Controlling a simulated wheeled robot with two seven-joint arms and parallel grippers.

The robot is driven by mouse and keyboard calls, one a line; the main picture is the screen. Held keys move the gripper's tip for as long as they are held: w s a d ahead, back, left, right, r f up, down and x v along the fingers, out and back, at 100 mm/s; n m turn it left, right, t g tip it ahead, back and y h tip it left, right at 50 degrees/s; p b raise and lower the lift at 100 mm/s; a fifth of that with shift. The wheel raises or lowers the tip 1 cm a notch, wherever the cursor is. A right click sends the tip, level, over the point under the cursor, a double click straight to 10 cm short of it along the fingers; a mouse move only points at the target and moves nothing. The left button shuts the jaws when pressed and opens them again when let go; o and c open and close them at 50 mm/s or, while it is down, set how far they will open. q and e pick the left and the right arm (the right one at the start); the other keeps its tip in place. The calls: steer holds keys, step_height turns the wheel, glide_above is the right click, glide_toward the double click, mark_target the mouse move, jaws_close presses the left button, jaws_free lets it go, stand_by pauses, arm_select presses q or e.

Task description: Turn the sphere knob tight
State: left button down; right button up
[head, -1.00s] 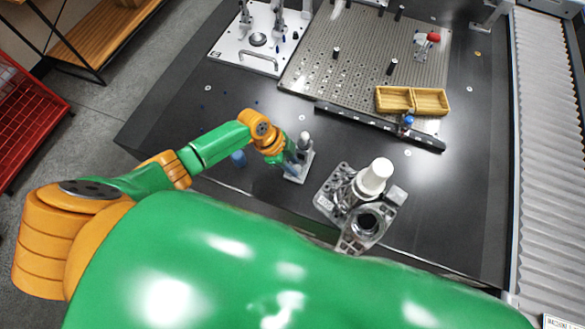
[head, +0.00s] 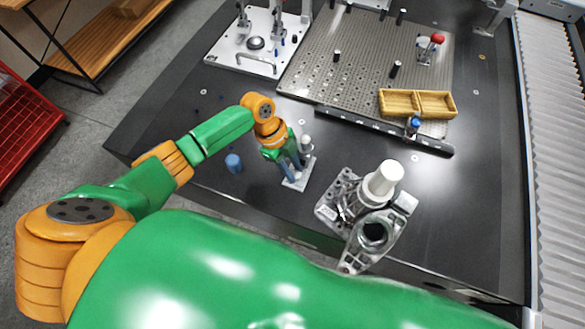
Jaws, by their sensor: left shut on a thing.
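My left gripper (head: 293,170) reaches down onto a small metal stand with a light base plate (head: 303,181) near the table's front edge. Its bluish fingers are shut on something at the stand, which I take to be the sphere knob. The fingers and wrist hide the knob, so I cannot see its shape or how far it is screwed in. A short grey upright part (head: 306,143) of the stand shows just behind the gripper. My right gripper is not in view.
A metal machine fixture with a white cylinder (head: 385,178) stands to the right of the stand. A blue cylinder (head: 233,162) stands to the left. A wooden tray (head: 437,104), a dark rail (head: 350,122) and a perforated plate (head: 330,90) lie behind.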

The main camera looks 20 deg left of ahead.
arm_select(q)
steer(key=c, duration=0.6)
jaws_free()
steer(key=shift+r, duration=0.1)
